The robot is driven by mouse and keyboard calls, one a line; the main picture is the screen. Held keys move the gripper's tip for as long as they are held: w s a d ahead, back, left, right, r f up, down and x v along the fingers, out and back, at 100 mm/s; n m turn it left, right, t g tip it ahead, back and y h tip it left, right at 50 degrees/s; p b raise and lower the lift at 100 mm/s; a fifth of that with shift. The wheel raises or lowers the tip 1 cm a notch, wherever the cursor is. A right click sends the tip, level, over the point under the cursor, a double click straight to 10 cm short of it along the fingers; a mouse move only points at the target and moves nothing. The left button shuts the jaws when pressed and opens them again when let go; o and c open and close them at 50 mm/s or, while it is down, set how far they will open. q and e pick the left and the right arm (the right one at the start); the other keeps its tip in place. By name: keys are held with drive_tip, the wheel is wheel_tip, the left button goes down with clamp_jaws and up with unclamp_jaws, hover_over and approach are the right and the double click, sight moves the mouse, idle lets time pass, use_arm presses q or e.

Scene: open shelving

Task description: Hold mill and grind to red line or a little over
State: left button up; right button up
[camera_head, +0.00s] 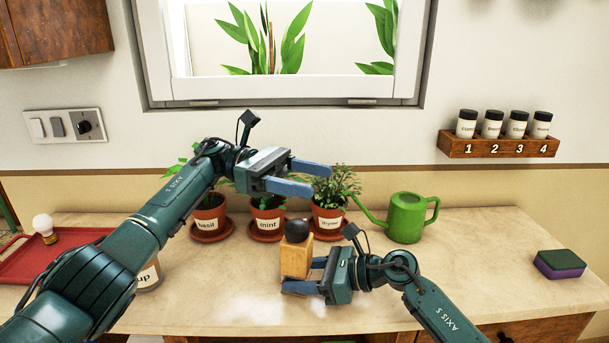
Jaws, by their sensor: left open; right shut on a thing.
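The mill (295,259) is a pale wooden block with a round black top (297,230), upright on or just above the counter. My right gripper (303,275) is shut on the mill's wooden body from the right. My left gripper (312,178) is open and empty, up in front of the plants and above the mill, its fingers pointing right. No red line shows in this view.
Potted plants labelled basil (207,223), mint (266,225) and a third (328,222) stand behind the mill, beside a green watering can (406,217). A sponge (560,264) lies right, a red tray (30,268) left. A rack (497,146) holds several numbered jars. The right-hand counter is mostly clear.

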drive_tip(key=o, duration=0.9)
drive_tip(key=shift+c, duration=0.2)
